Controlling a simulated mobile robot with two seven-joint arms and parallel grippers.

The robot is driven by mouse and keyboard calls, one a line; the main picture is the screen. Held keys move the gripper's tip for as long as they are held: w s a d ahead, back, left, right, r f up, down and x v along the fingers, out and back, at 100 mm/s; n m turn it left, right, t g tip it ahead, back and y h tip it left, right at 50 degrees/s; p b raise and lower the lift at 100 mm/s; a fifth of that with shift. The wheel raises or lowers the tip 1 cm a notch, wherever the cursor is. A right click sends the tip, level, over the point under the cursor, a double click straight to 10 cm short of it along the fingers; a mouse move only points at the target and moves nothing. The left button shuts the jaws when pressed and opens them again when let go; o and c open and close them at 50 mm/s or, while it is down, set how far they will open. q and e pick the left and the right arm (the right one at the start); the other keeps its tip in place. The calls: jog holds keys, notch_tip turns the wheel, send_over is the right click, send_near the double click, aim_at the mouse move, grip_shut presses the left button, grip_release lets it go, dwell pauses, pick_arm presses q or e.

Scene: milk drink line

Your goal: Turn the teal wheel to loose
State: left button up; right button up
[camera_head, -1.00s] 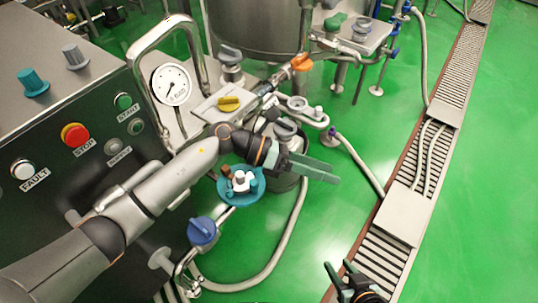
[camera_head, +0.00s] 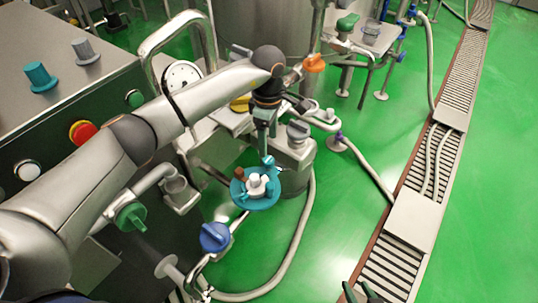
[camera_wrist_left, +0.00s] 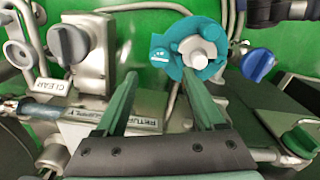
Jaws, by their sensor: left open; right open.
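The teal wheel (camera_head: 256,201) is a round disc with a white hub and a small brown part on it, low in the middle of the head view. It also shows at the top of the left wrist view (camera_wrist_left: 214,68). My left gripper (camera_head: 267,140) points down just behind and above the wheel. In the left wrist view its jaws (camera_wrist_left: 159,75) are open with nothing between them. One fingertip overlaps the wheel in that view; I cannot tell whether it touches. My right gripper (camera_head: 360,294) is open at the bottom edge, mostly cut off.
A blue knob (camera_head: 214,237) sits just in front of the wheel, and a green knob (camera_head: 131,216) to the left. A grey knob (camera_wrist_left: 68,44) is on a metal block beside the wheel. An orange valve handle (camera_head: 314,63) is behind.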

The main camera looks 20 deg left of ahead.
aim_at(268, 159)
pick_arm(q)
notch_tip(268, 159, down, 7)
jog(key=shift+r, duration=0.1)
dwell(0.3)
grip_shut()
dwell(0.5)
